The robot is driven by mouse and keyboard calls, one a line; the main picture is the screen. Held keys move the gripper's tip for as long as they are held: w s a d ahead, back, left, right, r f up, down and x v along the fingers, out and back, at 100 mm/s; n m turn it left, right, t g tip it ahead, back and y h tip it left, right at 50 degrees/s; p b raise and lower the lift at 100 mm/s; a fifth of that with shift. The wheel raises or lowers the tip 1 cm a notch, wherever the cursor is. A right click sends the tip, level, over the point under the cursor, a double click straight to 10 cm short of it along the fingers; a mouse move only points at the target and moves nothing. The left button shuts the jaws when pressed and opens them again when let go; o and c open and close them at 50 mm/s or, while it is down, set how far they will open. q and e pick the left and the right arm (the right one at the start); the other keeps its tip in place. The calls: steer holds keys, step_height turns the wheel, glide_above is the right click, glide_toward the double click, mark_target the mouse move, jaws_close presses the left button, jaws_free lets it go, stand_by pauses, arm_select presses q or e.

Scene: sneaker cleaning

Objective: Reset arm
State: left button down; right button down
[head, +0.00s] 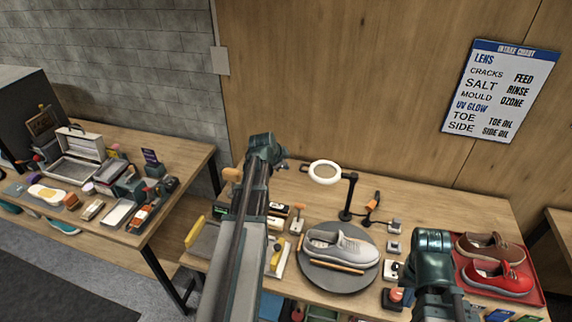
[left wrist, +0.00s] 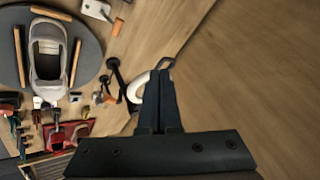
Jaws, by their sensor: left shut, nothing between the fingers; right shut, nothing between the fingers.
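My left arm rises from the bottom middle of the head view, and its end (head: 268,152) is over the back of the middle table. In the left wrist view my left gripper (left wrist: 160,82) is shut and empty, its fingers together in front of the white ring lamp (left wrist: 139,88). My right gripper (head: 438,290) is low at the right in the head view, by the red tray, shut with nothing held; its fingertips are hard to make out.
A grey sneaker (head: 340,246) sits on a round turntable (head: 325,279). The ring lamp (head: 325,172) stands behind it. A red tray (head: 533,296) holds a brown shoe (head: 487,246) and a red shoe (head: 497,276). A cluttered side table (head: 139,236) stands left; a wooden wall closes the back.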

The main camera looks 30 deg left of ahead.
arm_select(q)
steer(key=s+d+f+n+g+b, duration=0.15)
steer(key=s+d+f+b, duration=0.3)
steer(key=d, duration=0.55)
steer(key=s+d+f+g+h+b, duration=0.1)
steer(key=s+d+f+g+b, duration=0.2)
steer(key=d+f, duration=0.5)
steer(key=s+d+f+n+g+b, duration=0.1)
steer(key=s+d+f+b, duration=0.3)
steer(key=d, duration=0.9)
steer(key=s+d+f+n+g+y+b, duration=0.1)
steer(key=s+d+f+g+b, duration=0.1)
steer(key=s+d, duration=0.5)
steer(key=s+f+b, duration=0.1)
steer(key=s, duration=0.2)
steer(key=shift+s+y+b, duration=0.3)
steer(key=shift+s+b, duration=0.05)
steer(key=shift+s, duration=0.05)
